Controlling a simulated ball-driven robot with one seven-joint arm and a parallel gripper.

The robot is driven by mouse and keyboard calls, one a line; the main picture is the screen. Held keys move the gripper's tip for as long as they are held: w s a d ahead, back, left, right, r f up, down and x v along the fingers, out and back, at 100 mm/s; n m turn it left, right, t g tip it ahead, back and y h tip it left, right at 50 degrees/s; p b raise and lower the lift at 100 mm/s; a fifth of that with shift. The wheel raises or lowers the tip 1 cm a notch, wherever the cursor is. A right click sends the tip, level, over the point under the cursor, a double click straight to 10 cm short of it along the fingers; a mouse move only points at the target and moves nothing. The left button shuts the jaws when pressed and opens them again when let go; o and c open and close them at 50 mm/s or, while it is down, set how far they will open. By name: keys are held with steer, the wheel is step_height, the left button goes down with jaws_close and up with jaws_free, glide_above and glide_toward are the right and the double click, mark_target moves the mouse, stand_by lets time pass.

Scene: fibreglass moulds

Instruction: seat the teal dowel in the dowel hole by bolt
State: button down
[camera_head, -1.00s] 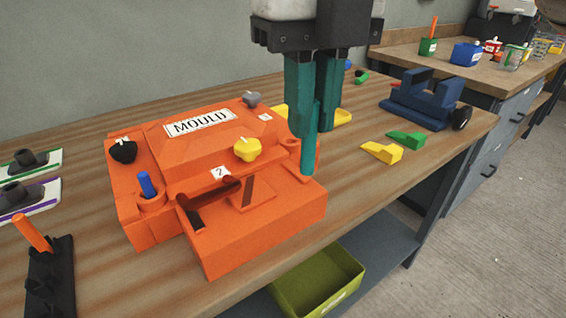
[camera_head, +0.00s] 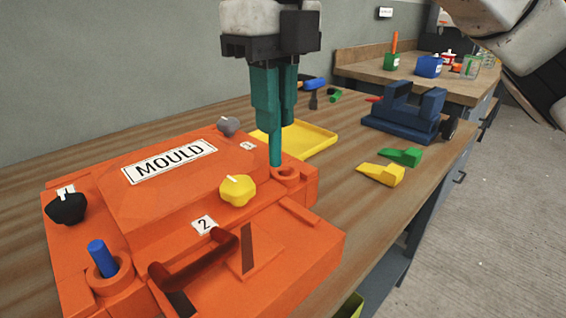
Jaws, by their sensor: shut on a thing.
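The orange mould (camera_head: 190,201) sits on the bench with its label facing me. My gripper (camera_head: 275,118) is shut on the teal dowel (camera_head: 276,150) and holds it upright over the mould's right side. The dowel's lower end shows just left of and behind the opening of a raised round orange hole (camera_head: 289,181). I cannot tell whether it touches the rim. The teal fingers and dowel are similar in colour, and the fingers hide the dowel's top. A blue dowel (camera_head: 101,256) stands in a round hole at the mould's front left. No plain bolt is clearly identifiable.
Black (camera_head: 66,208), yellow (camera_head: 238,191) and grey (camera_head: 228,126) knobs and a dark red handle (camera_head: 205,258) stand up from the mould. A yellow tray (camera_head: 315,141), yellow wedge (camera_head: 381,174), green wedge (camera_head: 402,156) and blue vise (camera_head: 405,117) lie beyond. Bench between is clear.

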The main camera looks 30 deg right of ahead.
steer(key=w+d+f, duration=0.1)
steer(key=w+d+f+b, duration=0.1)
steer(key=f, duration=0.1)
steer(key=w+d+f+b, duration=0.1)
steer(key=f, duration=0.1)
steer(key=shift+w, duration=0.35)
steer(key=f, duration=0.1)
steer(key=f+b, duration=0.1)
steer(key=w+d+f, duration=0.1)
steer(key=shift+f+b, duration=0.4)
steer(key=shift+a+f, duration=0.1)
steer(key=shift+f, duration=0.3)
steer(key=shift+f, duration=0.1)
steer(key=c, duration=1.4)
jaws_free()
step_height(320, 180, up, 12)
steer(key=p, duration=0.5)
